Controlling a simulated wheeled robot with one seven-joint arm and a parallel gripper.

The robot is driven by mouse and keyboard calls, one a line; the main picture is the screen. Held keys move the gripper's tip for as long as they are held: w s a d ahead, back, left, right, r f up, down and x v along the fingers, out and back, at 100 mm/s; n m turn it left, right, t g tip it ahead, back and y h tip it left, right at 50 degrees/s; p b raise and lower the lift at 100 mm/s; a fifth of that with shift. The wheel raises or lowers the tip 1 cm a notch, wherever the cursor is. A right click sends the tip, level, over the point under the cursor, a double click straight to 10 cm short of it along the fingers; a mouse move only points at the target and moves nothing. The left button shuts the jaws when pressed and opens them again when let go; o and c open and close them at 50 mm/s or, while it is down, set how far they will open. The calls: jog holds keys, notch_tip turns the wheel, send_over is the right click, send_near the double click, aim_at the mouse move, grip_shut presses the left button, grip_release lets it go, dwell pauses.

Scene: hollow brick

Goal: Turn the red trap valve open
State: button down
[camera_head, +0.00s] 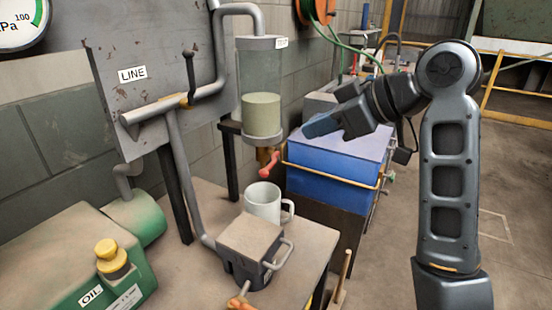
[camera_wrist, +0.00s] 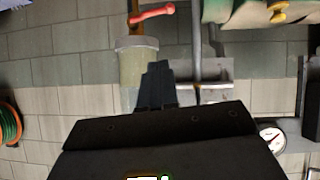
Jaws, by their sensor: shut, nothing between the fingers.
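The red trap valve handle (camera_head: 270,164) sits on a brass fitting under the clear trap cylinder (camera_head: 261,75), which holds pale liquid in its lower part. The handle slants down to the left in the head view. In the wrist view the red handle (camera_wrist: 152,14) shows at the top edge, beside the cylinder (camera_wrist: 133,70). My gripper (camera_head: 306,131) is shut and empty, right of the cylinder's lower end and above the handle, apart from both. Its blue-grey fingers (camera_wrist: 158,68) are together in the wrist view and hide part of the cylinder.
A white mug (camera_head: 263,202) stands on the bench below the valve. A blue box (camera_head: 336,165) is behind and below my gripper. A pipe with a black lever (camera_head: 189,68) is left of the cylinder.

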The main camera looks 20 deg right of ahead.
jog(key=p, duration=0.1)
send_over(272, 164)
jog(key=s, duration=0.3)
notch_tip(272, 164, down, 5)
jog(key=shift+w+d+f+p, duration=0.15)
jog(key=shift+w+f+p, duration=0.05)
jog(key=shift+f, duration=0.85)
jog(key=shift+w+d+f+p, duration=0.1)
jog(key=shift+w+f+p, duration=0.1)
jog(key=shift+f, duration=0.8)
